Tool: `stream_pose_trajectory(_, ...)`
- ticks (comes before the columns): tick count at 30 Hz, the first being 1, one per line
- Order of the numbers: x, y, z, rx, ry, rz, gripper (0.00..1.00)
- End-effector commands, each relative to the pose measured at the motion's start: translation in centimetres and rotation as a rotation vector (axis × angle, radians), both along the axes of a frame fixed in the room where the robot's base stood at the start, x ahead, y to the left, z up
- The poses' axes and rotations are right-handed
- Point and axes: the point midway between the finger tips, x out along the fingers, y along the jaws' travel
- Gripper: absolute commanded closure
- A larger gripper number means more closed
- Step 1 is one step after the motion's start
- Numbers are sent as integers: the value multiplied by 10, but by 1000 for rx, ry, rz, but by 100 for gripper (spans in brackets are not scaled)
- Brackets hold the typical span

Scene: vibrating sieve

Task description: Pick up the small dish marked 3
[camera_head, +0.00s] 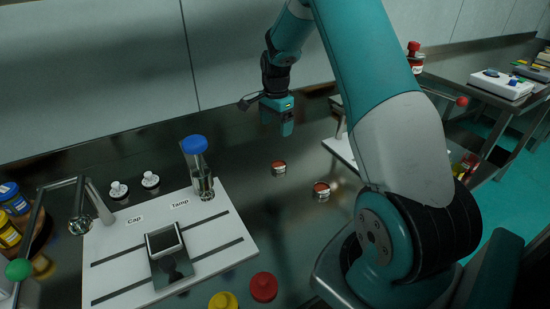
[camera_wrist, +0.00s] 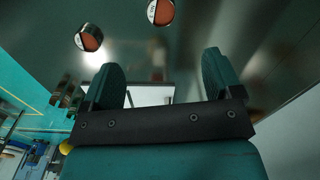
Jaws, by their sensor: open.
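Two small round dishes with reddish contents and white labels stand on the dark bench: a farther dish (camera_head: 279,168) and a nearer dish (camera_head: 321,191). The marks on their labels are too small to read, so I cannot tell which is marked 3. Two dishes also show at the top of the wrist view, one at the left (camera_wrist: 89,38) and one near the middle (camera_wrist: 160,12). My gripper (camera_head: 281,128) hangs above the bench, behind and above the dishes. In the wrist view its two fingers (camera_wrist: 160,72) are apart, with nothing between them.
A white board (camera_head: 215,250) with a black device (camera_head: 168,255) and a blue-capped clear container (camera_head: 202,180) lies at left. Red (camera_head: 263,287) and yellow (camera_head: 223,301) knobs are at the front. A white platform (camera_head: 342,150) stands right, partly behind my arm. The bench around the dishes is clear.

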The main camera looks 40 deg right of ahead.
Motion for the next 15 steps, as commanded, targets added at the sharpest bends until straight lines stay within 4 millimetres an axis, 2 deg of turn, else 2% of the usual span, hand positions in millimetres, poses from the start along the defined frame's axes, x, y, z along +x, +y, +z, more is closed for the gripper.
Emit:
stream_pose_trajectory(9, -1, 1, -73, 3, 5, 5, 15)
stream_pose_trajectory(15, -1, 1, -102, 2, 2, 4, 15)
